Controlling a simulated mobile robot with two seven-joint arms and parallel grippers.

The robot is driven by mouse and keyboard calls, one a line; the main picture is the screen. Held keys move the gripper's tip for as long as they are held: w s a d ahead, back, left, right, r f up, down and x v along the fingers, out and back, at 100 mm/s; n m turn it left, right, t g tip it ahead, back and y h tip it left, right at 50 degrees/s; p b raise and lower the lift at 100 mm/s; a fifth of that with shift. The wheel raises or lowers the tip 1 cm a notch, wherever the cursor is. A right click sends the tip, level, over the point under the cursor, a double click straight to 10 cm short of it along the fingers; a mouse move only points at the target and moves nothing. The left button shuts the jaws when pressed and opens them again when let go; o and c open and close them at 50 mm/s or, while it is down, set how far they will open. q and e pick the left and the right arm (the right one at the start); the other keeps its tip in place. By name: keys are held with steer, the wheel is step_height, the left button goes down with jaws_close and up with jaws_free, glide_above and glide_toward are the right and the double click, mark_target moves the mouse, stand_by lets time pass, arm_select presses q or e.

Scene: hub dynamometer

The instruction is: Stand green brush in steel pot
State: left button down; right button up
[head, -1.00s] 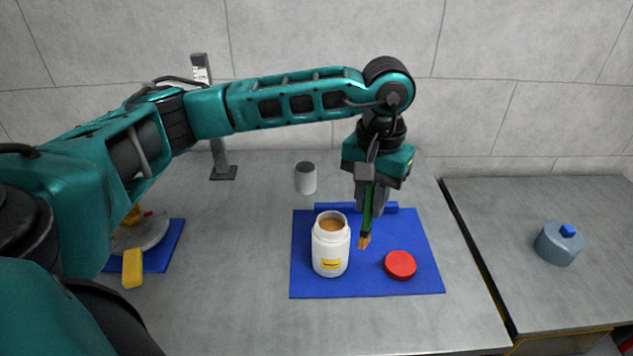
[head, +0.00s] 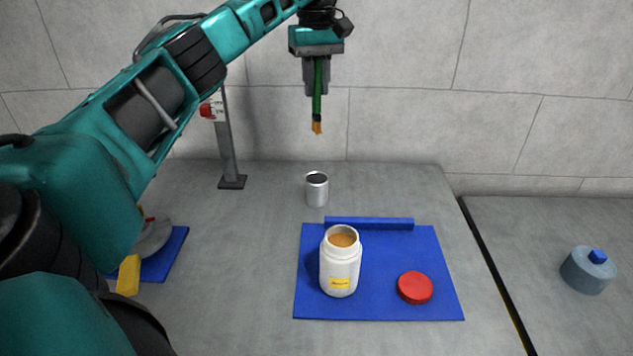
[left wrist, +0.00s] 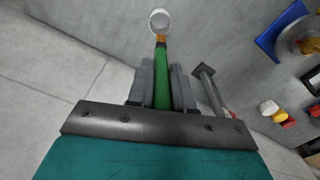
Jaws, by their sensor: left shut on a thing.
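My left gripper (head: 317,90) is shut on the green brush (head: 317,82) and holds it high above the table. The brush hangs upright with its orange-brown bristles down. The steel pot (head: 317,190) is a small grey cylinder standing on the table behind the blue mat. In the head view the brush tip is well above the pot and apart from it. In the left wrist view the pot (left wrist: 160,20) shows just beyond the bristle end of the brush (left wrist: 161,75). My right gripper is not in view.
A blue mat (head: 440,300) holds a white jar (head: 340,268) with orange-brown contents and a red lid (head: 415,288). A grey post (head: 228,140) stands left of the pot. A grey-blue flask (head: 588,270) sits on the right table. The table around the pot is clear.

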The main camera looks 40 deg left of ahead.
mark_target(316, 111)
arm_select(q)
step_height(316, 111, down, 13)
steer(key=shift+r+b, duration=0.1)
steer(key=shift+b, duration=0.6)
steer(key=shift+f, duration=2.7)
steer(key=shift+f, duration=0.1)
steer(key=c, duration=1)
jaws_free()
step_height(316, 111, up, 12)
steer(key=shift+r+p, duration=0.15)
steer(key=shift+p, duration=0.2)
